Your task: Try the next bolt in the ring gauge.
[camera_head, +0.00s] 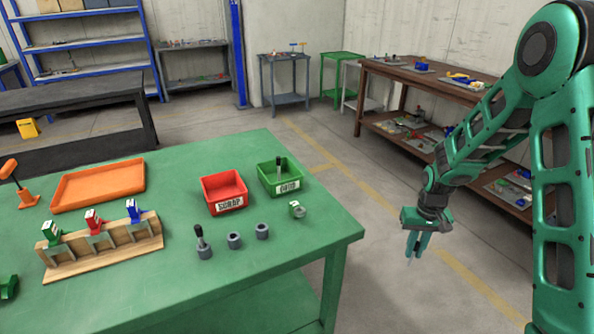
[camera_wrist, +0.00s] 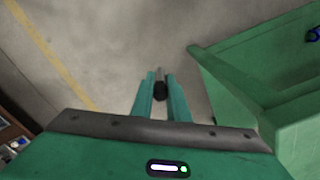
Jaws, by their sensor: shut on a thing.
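My gripper (camera_head: 416,246) hangs past the right edge of the green table, over the floor. In the wrist view its fingers (camera_wrist: 161,90) are shut on a bolt (camera_wrist: 160,91), with a dark part between the tips and a grey end beyond. Another bolt (camera_head: 199,233) with a black top stands upright in a grey round holder (camera_head: 205,253). Two more grey holders, the middle one (camera_head: 234,241) and the right one (camera_head: 262,231), look empty. The ring gauge (camera_head: 297,210), a small pale ring, stands near the table's right side. A dark-topped bolt (camera_head: 278,163) stands in the green bin (camera_head: 288,185).
A red bin (camera_head: 228,203) labelled SCRAP stands beside the green bin. An orange tray (camera_head: 98,186) and a wooden rack with coloured clamps (camera_head: 104,250) lie to the left on the green table (camera_head: 310,240). A brown workbench (camera_head: 430,90) stands behind my arm.

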